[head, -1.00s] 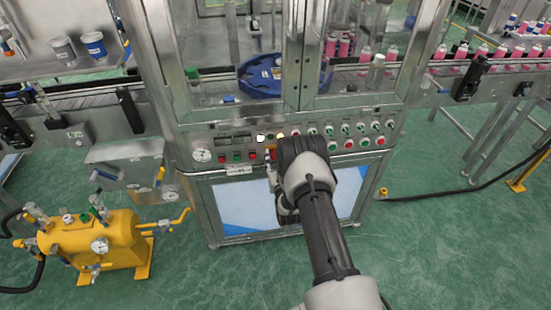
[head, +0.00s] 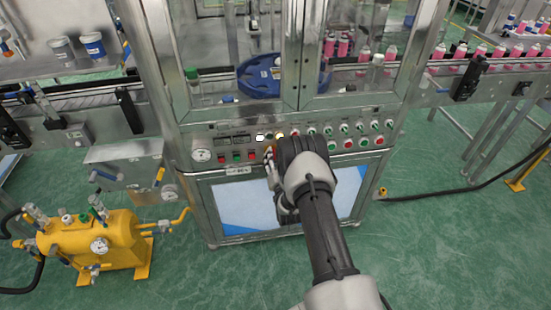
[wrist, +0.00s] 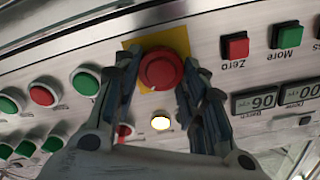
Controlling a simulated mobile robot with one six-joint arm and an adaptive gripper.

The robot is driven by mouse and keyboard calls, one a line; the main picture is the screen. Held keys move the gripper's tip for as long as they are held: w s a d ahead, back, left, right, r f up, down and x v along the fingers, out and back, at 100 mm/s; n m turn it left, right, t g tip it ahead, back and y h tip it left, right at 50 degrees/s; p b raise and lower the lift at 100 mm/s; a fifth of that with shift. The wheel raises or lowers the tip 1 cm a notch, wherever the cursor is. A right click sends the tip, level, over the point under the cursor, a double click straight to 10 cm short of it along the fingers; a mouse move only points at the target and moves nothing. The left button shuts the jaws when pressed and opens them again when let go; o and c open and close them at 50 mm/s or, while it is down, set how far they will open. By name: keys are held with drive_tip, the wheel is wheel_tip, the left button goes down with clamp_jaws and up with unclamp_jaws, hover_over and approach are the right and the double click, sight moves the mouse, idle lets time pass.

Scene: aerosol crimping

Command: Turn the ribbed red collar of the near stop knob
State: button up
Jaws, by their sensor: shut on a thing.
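The stop knob, a round red button with a ribbed red collar (wrist: 163,68), sits on a yellow square plate (wrist: 133,49) in the wrist view. My gripper (wrist: 163,70) has one finger on each side of the knob, shut on its collar. The fingers are slightly bent around it and the knob's top face shows between them. In the head view my gripper (head: 271,157) is at the front control panel, and my own wrist hides most of the knob there.
The panel (wrist: 200,35) holds a lit white lamp (wrist: 160,122) close to the fingers, a red Zero button (wrist: 235,46), a green More button (wrist: 287,35) and small displays (wrist: 265,102). Several red and green buttons line the other side.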

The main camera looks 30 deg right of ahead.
drive_tip(key=o, duration=1.1)
drive_tip(key=shift+c, duration=0.2)
